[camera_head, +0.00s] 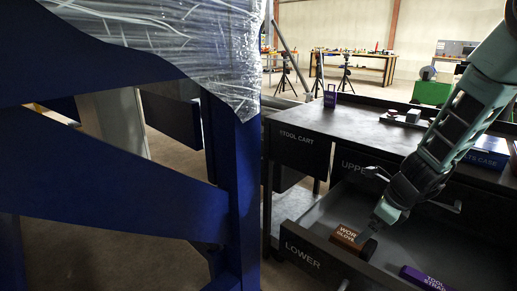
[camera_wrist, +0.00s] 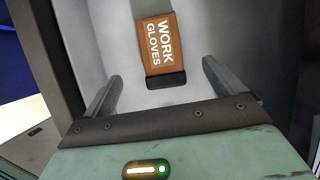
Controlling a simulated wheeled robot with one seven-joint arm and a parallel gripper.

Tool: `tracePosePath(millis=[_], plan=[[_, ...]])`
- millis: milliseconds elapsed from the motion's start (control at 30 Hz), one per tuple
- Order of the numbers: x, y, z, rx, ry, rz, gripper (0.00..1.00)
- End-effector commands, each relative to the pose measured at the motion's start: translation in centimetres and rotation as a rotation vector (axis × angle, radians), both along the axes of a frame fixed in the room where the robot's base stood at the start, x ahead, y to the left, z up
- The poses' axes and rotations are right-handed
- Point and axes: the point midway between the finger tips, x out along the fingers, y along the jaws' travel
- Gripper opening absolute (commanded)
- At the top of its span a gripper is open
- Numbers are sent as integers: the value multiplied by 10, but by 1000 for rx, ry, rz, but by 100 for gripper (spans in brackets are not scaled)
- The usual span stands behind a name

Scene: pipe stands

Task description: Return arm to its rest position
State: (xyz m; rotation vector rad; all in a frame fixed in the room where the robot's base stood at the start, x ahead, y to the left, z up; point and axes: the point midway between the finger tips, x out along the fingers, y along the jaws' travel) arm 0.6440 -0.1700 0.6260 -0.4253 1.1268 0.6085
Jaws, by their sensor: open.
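My gripper (camera_wrist: 160,88) is open, with its two dark fingers spread wide in the wrist view. In the head view my gripper (camera_head: 372,222) hangs at the end of my green arm over the open lower drawer. A brown box labelled WORK GLOVES (camera_wrist: 160,45) lies in the drawer, ahead of and between the fingers in the wrist view. In the head view the brown box (camera_head: 348,237) shows just left of my gripper. Nothing is held between the fingers. Whether a fingertip touches the box cannot be told.
The lower drawer (camera_head: 318,256) of the dark tool cart (camera_head: 300,147) is pulled out. A purple box (camera_head: 425,279) lies at its right. A blue case (camera_head: 487,152) and small items stand on the cart top. A blue frame (camera_head: 110,170) with plastic wrap fills the left.

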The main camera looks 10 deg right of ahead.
Motion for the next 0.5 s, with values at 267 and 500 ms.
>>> tracePosePath(millis=[267,500], plan=[[-49,37,46,-312,-137,918,94],[-93,49,76,-580,-228,1748,94]])
